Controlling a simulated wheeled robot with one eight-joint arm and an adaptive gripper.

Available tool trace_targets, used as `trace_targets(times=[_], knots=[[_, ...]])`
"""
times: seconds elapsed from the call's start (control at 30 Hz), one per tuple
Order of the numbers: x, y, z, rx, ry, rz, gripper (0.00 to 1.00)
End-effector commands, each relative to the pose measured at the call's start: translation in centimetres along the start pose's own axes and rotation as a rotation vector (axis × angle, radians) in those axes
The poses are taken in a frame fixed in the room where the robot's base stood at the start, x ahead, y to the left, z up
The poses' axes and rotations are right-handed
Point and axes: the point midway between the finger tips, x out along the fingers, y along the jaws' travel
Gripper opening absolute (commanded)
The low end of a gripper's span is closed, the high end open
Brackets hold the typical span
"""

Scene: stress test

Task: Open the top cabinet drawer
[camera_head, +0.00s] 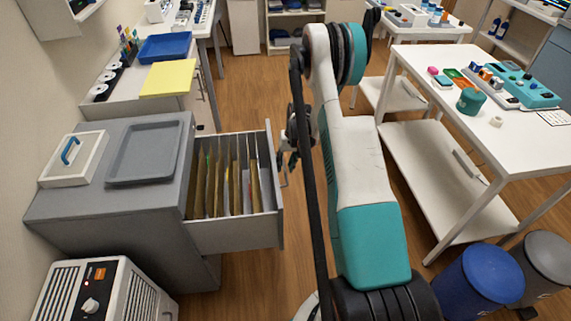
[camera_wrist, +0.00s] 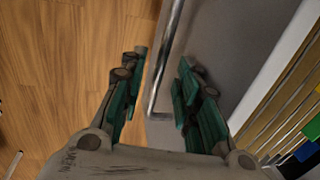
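The grey cabinet (camera_head: 70,205) stands at the left in the head view. Its top drawer (camera_head: 235,234) is pulled far out to the right, showing upright tan folders (camera_head: 225,182) inside. In the wrist view the drawer front shows as a grey panel (camera_wrist: 225,40) with a metal bar handle (camera_wrist: 169,48). My gripper (camera_wrist: 162,62) has its two fingers apart, one on each side of the handle. I cannot tell whether either finger touches it. In the head view my gripper (camera_head: 290,150) is at the drawer's front, partly hidden by my arm.
A grey tray (camera_head: 145,152) and a white box with a blue handle (camera_head: 75,158) sit on the cabinet. A white heater-like unit (camera_head: 100,290) stands before it. A white table (camera_head: 440,75) and blue bin (camera_head: 480,280) are right of my arm. Some wooden floor is clear.

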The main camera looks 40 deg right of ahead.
Motion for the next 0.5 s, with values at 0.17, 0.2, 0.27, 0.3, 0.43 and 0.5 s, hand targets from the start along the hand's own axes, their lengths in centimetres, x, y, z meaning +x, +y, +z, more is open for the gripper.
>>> trace_targets(times=[0.17,0.2,0.27,0.3,0.43,0.5], knots=[[-1.4,0.0,0.0,0.000,0.000,0.000,0.30],[-1.9,0.0,0.0,0.000,0.000,0.000,0.30],[-3.0,0.0,0.0,0.000,0.000,0.000,0.30],[-3.8,0.0,0.0,0.000,0.000,0.000,0.30],[-6.5,0.0,0.1,0.000,0.000,0.000,0.30],[-7.9,0.0,0.0,0.001,0.000,0.000,0.30]])
